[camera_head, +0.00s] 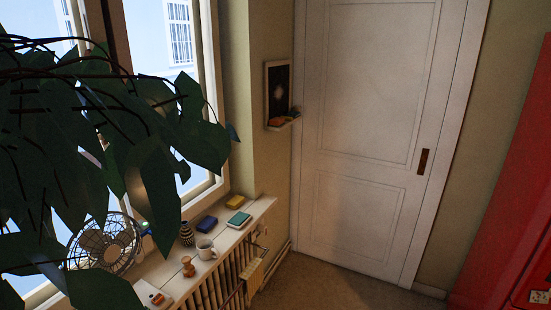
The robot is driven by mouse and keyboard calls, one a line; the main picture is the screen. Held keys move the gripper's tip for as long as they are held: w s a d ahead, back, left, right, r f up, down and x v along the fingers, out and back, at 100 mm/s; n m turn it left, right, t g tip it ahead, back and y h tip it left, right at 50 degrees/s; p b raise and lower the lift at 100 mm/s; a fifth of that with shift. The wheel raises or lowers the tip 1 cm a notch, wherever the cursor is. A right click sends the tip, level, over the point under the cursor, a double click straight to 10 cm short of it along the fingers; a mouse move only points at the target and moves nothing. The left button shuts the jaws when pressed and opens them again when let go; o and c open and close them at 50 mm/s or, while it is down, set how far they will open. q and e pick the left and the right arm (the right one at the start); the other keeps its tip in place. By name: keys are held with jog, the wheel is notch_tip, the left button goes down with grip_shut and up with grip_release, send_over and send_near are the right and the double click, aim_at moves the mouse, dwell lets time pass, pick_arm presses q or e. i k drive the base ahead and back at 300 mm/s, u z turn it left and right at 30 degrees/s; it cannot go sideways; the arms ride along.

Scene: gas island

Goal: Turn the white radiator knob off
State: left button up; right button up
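The radiator (212,293) stands under the windowsill at the lower middle of the head view, its upright ribs partly showing. At its right end is a small pale fitting (262,251) close to the wall. I cannot tell for sure whether this is the white knob, and its turn position is too small to read. Neither of my grippers shows in the view.
The windowsill (226,236) holds a fan (105,244), a white mug (206,249), a vase (186,234) and several small boxes. A leafy plant (90,150) covers the left. A white door (375,130) and a red cabinet (510,220) stand right. The floor (330,288) before the door is clear.

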aim_at(261, 228)
jog(key=i, duration=0.9)
jog(key=z, duration=0.4)
jog(key=i, duration=0.7)
jog(key=u, duration=0.95)
jog(key=i, duration=0.75)
jog(key=u, duration=0.9)
